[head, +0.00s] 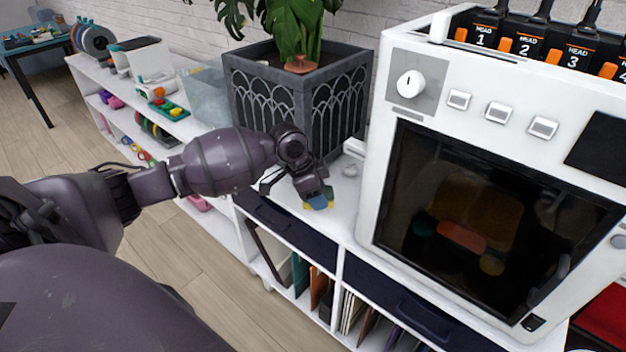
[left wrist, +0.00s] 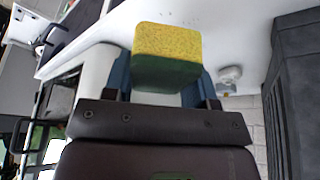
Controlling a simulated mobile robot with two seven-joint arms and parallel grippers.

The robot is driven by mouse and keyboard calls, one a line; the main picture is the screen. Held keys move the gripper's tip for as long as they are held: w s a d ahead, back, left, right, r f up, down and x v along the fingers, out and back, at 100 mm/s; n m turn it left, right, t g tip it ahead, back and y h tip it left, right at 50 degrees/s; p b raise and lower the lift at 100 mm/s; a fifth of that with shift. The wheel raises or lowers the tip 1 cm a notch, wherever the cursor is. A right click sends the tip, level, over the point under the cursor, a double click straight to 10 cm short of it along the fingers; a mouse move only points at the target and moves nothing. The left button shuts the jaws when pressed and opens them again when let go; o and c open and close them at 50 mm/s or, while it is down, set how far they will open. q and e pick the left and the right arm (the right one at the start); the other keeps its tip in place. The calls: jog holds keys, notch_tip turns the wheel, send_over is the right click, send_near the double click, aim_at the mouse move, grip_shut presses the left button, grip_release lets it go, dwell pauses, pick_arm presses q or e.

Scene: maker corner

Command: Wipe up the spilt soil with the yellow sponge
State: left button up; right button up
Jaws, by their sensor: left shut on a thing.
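My left gripper (head: 318,199) is over the white shelf top, between the planter and the white machine. It is shut on the yellow sponge (left wrist: 167,42), which has a green layer on one side. In the left wrist view the sponge sits between the blue fingers; in the head view only small yellow bits of it show past them. Fine dark specks of spilt soil (left wrist: 211,20) lie on the white surface near the sponge in the left wrist view. I cannot make out the soil in the head view. My right gripper is not in view.
A dark grey planter (head: 250,95) with a leafy plant stands behind my left gripper. A large white machine (head: 385,150) with a dark window stands to the right. A clear bin (head: 206,97) is left of the planter. Drawers and folders are below the shelf top (head: 345,215).

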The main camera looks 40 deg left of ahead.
pick_arm(q)
notch_tip(320, 180, up, 2)
jog(key=shift+r+p, duration=0.1)
jog(key=shift+p, duration=0.5)
jog(key=shift+r, duration=0.2)
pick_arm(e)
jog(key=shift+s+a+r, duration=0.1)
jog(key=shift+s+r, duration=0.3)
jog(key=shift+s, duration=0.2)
pick_arm(q)
jog(key=shift+f, duration=0.1)
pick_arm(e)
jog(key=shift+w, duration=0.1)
